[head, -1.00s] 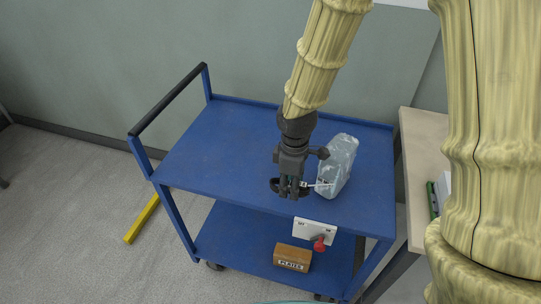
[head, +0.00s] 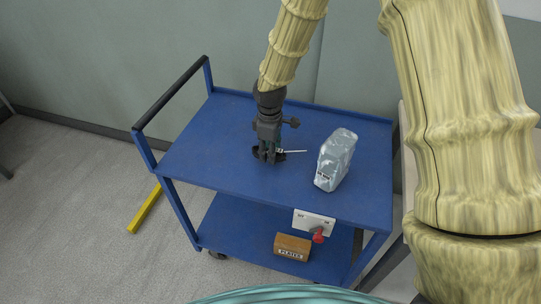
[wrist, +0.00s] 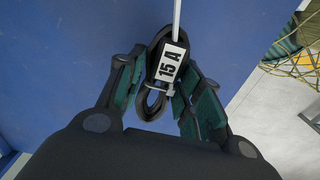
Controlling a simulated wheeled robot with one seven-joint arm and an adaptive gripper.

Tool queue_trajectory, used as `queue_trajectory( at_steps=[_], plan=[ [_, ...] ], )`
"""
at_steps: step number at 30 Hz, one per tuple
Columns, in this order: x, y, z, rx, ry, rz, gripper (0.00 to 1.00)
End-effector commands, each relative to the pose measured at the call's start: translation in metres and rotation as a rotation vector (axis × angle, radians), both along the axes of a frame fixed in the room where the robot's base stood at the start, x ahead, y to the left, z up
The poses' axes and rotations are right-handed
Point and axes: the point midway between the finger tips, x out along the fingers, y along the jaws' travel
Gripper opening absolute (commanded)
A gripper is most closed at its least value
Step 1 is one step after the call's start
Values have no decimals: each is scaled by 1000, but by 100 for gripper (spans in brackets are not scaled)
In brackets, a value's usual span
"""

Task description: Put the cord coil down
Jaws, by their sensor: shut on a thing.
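The cord coil (wrist: 152,98) is a black looped cord with a white "15 A" label, seen between my fingers in the wrist view. A thin pale strip sticks out of it. In the head view the coil (head: 257,152) shows as a small dark loop at the fingertips. My gripper (head: 268,156) is shut on the coil, over the middle of the blue cart's top shelf (head: 215,140). The blue surface fills much of the wrist view behind the coil. I cannot tell whether the coil touches the shelf.
A clear plastic-wrapped packet (head: 336,160) stands on the top shelf to the right of my gripper. A wooden block marked "PLATES" (head: 292,247) is on the lower shelf. The shelf's left part is clear.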

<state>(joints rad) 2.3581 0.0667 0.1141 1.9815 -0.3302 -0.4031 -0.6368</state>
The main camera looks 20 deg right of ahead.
Motion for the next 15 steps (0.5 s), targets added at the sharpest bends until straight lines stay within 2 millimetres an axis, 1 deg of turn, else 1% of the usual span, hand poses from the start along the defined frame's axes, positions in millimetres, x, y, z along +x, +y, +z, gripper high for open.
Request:
queue_trajectory(
  at_steps=[7, 15],
  plan=[
    [-1, 0, -24, -1, 2, 0, 6],
    [-1, 0, -27, -1, 1, 0, 6]
  ],
)
